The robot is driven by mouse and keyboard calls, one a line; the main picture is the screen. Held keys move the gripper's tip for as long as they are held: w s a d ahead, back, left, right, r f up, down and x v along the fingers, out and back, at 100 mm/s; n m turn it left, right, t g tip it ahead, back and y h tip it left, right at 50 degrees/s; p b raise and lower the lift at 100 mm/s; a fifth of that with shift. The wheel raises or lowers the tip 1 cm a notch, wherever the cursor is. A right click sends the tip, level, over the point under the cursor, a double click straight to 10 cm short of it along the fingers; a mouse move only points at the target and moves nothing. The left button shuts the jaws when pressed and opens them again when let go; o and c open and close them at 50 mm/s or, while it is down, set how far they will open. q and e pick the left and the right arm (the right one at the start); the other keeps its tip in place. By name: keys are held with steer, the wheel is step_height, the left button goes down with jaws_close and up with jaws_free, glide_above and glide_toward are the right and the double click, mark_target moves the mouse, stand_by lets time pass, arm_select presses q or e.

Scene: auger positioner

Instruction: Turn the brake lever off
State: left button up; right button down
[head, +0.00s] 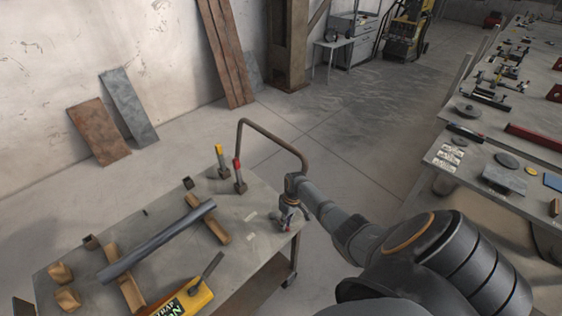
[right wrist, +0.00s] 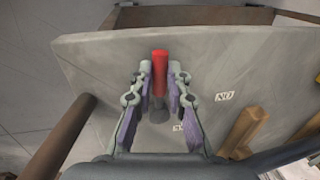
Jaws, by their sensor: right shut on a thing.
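In the right wrist view a lever with a red handle (right wrist: 159,72) and a dark lower part stands between the fingers of my right gripper (right wrist: 159,80). The fingers flank it on both sides, shut on it. In the head view my right gripper (head: 289,213) points down at the right corner of the grey cart top (head: 190,257) and hides most of this lever. A label with the letters "NO" (right wrist: 224,97) lies right of the lever in the wrist view; a second label is partly hidden by a finger. My left gripper is not in view.
A red-capped lever (head: 239,176) and a yellow-capped lever (head: 221,160) stand on the cart. A brown bent handle (head: 272,133) rises behind them. A grey bar (head: 160,240) lies across wooden blocks. A yellow box (head: 190,298) is at the front. Open floor surrounds the cart.

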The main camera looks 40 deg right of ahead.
steer(key=shift+d, duration=0.15)
stand_by(0.4)
steer(key=c, duration=1.3)
jaws_free()
step_height(320, 180, up, 12)
steer(key=d, duration=0.2)
steer(key=shift+w+d, duration=0.15)
steer(key=shift+f, duration=0.15)
